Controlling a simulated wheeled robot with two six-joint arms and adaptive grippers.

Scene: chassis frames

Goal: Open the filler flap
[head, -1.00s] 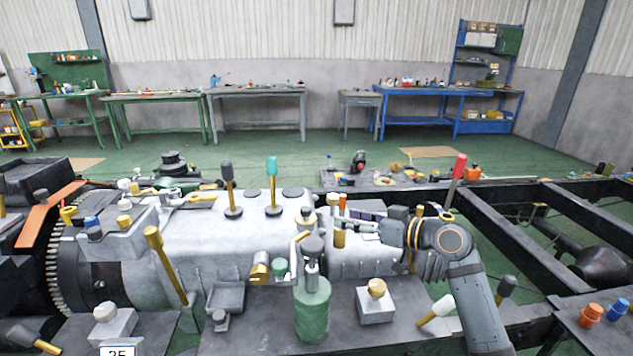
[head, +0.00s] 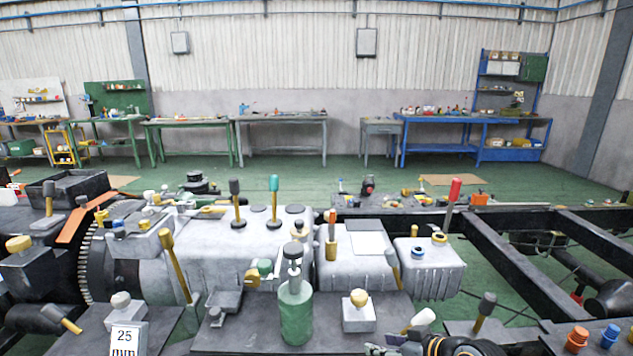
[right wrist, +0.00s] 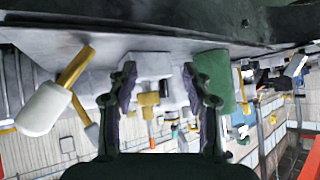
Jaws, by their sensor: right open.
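A pale, thin rectangular plate (head: 370,243) lies on top of the ribbed grey housing (head: 335,272), and may be the filler flap; I cannot tell whether it is open or shut. My right gripper (head: 385,348) is at the bottom edge of the head view, in front of and below the housing, apart from the plate. In the right wrist view its two dark fingers (right wrist: 163,95) stand wide apart, with nothing held between them. The plate is not clearly seen there. My left gripper is not in view.
A green bottle (head: 297,312) and a yellow-knobbed block (head: 358,312) stand on the front plate. A yellow handle with a white grip (head: 420,320) is close to my right gripper. A red-tipped lever (head: 451,200) rises behind. Open chassis rails (head: 500,250) lie right.

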